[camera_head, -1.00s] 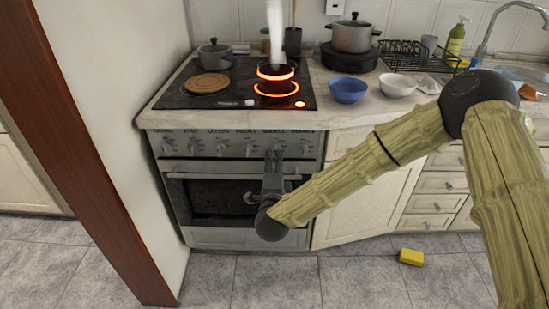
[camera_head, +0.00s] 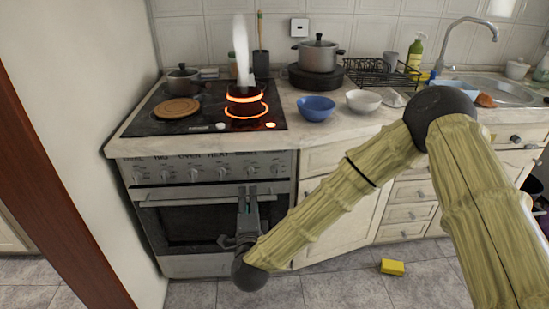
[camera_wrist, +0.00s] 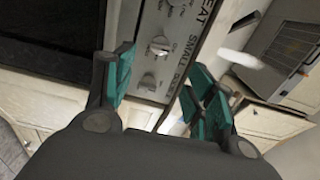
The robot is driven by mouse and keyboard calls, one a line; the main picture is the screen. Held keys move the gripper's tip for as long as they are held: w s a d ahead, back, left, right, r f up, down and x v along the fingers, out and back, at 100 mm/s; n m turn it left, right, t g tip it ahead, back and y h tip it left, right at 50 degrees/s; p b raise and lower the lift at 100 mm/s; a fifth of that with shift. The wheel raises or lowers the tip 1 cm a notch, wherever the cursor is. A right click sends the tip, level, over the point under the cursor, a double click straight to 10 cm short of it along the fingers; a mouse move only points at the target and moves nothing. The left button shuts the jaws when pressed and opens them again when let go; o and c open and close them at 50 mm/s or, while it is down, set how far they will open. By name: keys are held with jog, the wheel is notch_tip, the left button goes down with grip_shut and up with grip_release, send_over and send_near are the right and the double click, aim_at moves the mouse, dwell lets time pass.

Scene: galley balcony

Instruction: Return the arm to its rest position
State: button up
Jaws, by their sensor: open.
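My gripper (camera_head: 247,195) is in front of the oven door, pointing up, with my arm bent down to it from the right. In the wrist view its teal-padded fingers (camera_wrist: 160,95) are spread apart with nothing between them. Past the fingers the stove's knob panel (camera_wrist: 158,50) shows, tilted. I cannot tell from the head view whether the gripper touches the oven handle.
The stove (camera_head: 175,120) has glowing burners (camera_head: 246,104), a pot (camera_head: 183,80) and a round wooden board (camera_head: 177,108). A blue bowl (camera_head: 316,107) and white bowl (camera_head: 363,101) stand on the counter. A yellow sponge (camera_head: 392,267) lies on the floor. A wall (camera_head: 115,120) stands left.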

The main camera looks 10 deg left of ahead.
jog(key=s+d+f+n+g, duration=0.3)
jog(key=d+f, duration=0.2)
jog(key=f, duration=0.4)
jog(key=s+d+f+n+g, duration=0.3)
jog(key=d+f, duration=0.1)
jog(key=f, duration=0.4)
jog(key=s+d+f+n+g+h, duration=0.2)
jog(key=s+d+f+n+g, duration=0.3)
jog(key=s+d+f, duration=0.9)
jog(key=s+d+f+n+g+h, duration=0.3)
jog(key=s+d+g, duration=0.3)
jog(key=s+d, duration=1.2)
notch_tip(320, 180, up, 14)
jog(key=w+d+p, duration=0.1)
jog(key=p, duration=1.2)
jog(key=shift+d, duration=0.15)
